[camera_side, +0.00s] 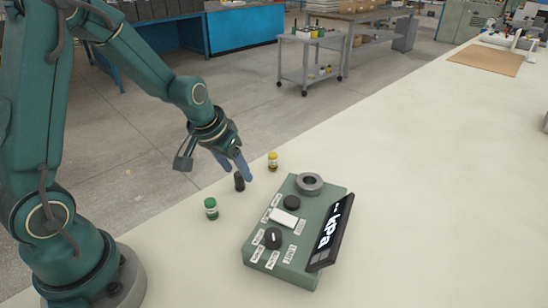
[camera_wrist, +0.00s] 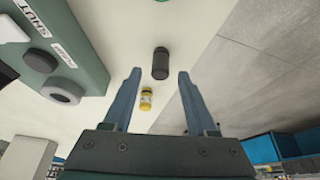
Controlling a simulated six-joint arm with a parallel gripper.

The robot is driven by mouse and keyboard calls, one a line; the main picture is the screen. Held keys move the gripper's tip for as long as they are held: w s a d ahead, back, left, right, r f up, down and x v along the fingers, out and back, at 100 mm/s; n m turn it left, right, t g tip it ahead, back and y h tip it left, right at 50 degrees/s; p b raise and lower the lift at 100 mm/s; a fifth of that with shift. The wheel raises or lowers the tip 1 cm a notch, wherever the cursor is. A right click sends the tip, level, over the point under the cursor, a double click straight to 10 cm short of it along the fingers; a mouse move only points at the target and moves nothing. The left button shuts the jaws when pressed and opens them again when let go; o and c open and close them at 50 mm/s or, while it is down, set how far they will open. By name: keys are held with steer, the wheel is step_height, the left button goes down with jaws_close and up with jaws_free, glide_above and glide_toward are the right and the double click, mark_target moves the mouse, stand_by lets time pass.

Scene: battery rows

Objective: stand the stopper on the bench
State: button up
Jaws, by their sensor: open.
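The stopper, which I take to be the small black cylinder (camera_side: 239,182), is upright on the pale bench (camera_side: 400,190), near its edge. In the wrist view the black cylinder (camera_wrist: 160,64) shows between the fingertips, with a gap on both sides. My gripper (camera_side: 238,172) is open and empty, its fingers reaching down close to the cylinder. The blue-grey fingers also show apart in the wrist view (camera_wrist: 160,73). I cannot tell the exact height of the fingertips against the cylinder.
A green-capped vial (camera_side: 211,209) and a yellow-capped vial (camera_side: 273,161) stand on either side of the cylinder. A green instrument box (camera_side: 255,240) with knobs, a grey ring and a tilted "kPa" display (camera_side: 330,235) sits to the right. The bench beyond is mostly clear.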

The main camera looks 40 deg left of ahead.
steer(key=a+v, duration=0.1)
steer(key=v, duration=0.9)
steer(key=s+d+r+m+t, duration=0.1)
steer(key=s+d+r+m, duration=0.1)
steer(key=s+d, duration=0.6)
steer(key=s, duration=0.4)
steer(key=shift+r+h, duration=0.35)
steer(key=shift+h, duration=0.05)
steer(key=shift+d, duration=0.1)
